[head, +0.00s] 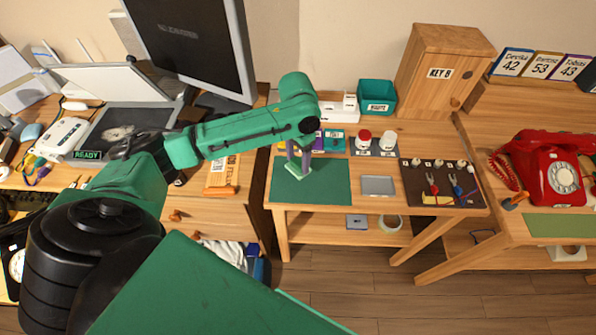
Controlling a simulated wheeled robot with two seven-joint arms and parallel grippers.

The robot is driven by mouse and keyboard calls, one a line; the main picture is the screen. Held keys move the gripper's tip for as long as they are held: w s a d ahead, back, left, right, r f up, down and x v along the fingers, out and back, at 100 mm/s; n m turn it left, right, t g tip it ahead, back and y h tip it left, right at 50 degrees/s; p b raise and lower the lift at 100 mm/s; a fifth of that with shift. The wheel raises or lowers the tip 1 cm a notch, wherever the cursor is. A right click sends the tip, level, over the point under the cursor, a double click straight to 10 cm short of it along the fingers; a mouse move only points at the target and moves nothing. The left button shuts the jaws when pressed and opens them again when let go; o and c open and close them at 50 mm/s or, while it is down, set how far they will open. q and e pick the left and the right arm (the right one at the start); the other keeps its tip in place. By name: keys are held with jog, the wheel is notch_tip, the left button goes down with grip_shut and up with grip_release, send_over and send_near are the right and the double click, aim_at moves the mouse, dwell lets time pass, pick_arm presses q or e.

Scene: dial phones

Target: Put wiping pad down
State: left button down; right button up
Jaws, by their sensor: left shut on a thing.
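My left gripper (299,165) points down over the green mat (328,188) on the middle table. It is shut on the wiping pad (296,172), a small pale green block at the fingertips. The pad is at or just above the mat's upper left part; I cannot tell whether it touches. The fingers and the arm's end hide part of the pad. My right gripper is not in view.
Right of the mat are a grey tray (378,185) and a dark board (440,182) with tools. Behind stand small jars (364,138), a teal bin (377,97) and a wooden key cabinet (437,75). The mat's right part is clear.

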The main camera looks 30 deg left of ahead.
aim_at(298, 172)
pick_arm(q)
notch_tip(298, 172, down, 6)
jog(key=shift+r, duration=0.15)
jog(key=shift+c, duration=0.9)
grip_release()
notch_tip(298, 172, up, 12)
jog(key=shift+r, duration=0.1)
jog(key=shift+w, duration=0.1)
